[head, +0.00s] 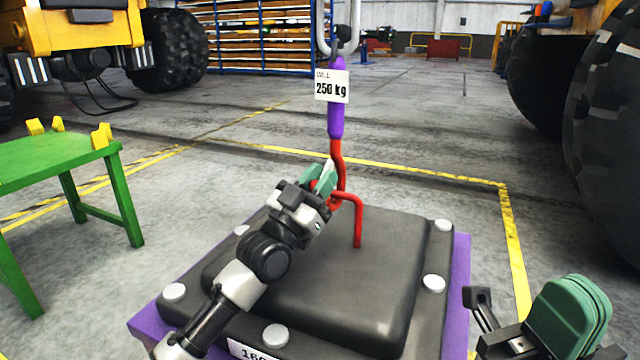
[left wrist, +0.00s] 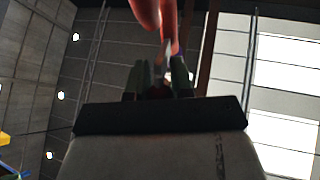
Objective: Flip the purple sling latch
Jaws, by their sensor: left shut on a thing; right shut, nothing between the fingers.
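The purple sling (head: 336,115) hangs upright with a white tag reading 250 kg. Its red hook (head: 338,160) is at the red lifting eye (head: 356,215) on the dark casting (head: 370,270); whether it is engaged is hard to tell. My left gripper (head: 323,180) is shut beside the hook, on the thin pale latch (head: 329,168). In the left wrist view its green fingers (left wrist: 160,80) close on this latch (left wrist: 165,52), below the blurred red hook (left wrist: 158,12). The fingers partly hide the hook's mouth. My right gripper (head: 570,315) is shut and empty at the lower right, apart from the casting.
The casting has pale round studs and lies on a purple base (head: 457,285). A green stand (head: 60,160) with yellow blocks is at left. Large vehicle tyres (head: 620,130) stand at right and far left. Yellow lines mark the open concrete floor.

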